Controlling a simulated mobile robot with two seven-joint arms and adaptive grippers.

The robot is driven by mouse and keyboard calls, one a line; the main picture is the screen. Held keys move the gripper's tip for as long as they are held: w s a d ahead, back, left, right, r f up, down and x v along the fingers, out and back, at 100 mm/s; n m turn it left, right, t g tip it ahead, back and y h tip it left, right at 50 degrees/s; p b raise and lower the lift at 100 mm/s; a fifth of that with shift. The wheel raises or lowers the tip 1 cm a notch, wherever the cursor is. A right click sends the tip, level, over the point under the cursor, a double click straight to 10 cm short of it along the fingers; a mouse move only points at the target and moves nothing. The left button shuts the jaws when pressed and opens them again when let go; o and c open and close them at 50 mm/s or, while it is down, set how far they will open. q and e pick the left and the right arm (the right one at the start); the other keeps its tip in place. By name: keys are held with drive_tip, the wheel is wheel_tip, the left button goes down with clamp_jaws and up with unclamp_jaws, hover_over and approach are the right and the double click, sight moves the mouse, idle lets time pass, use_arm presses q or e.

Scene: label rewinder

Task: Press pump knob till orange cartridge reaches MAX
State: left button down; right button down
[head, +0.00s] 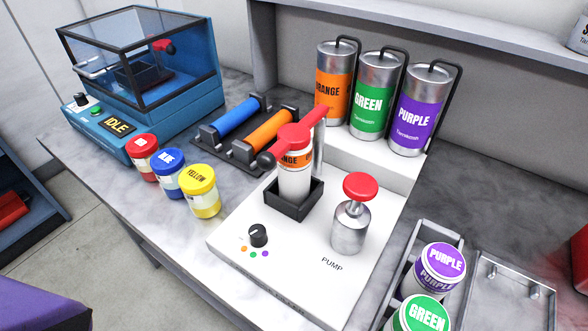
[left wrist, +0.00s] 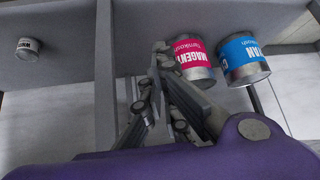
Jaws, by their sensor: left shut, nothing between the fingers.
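The pump knob (head: 360,187) is a red disc on a silver cylinder, standing on the white pump base (head: 300,270) in the head view. The orange cartridge (head: 294,183) stands upright in a black square holder, left of the knob. A red lever (head: 300,135) lies over its top. The cartridge's fill level and MAX mark cannot be made out. My left gripper (left wrist: 160,52) shows in the left wrist view, shut and empty, close to a magenta can. It is away from the pump, and its fingers are not visible in the head view. My right gripper is not in view.
A black dial (head: 258,235) with coloured dots sits on the base. Orange, green and purple canisters (head: 372,95) stand behind. Red, blue and yellow jars (head: 199,191) stand left. Purple and green jars (head: 440,268) stand right. Magenta (left wrist: 193,60) and cyan (left wrist: 243,58) cans are near my left gripper.

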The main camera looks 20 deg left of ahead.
use_arm(q)
drive_tip(key=shift+f, duration=0.1)
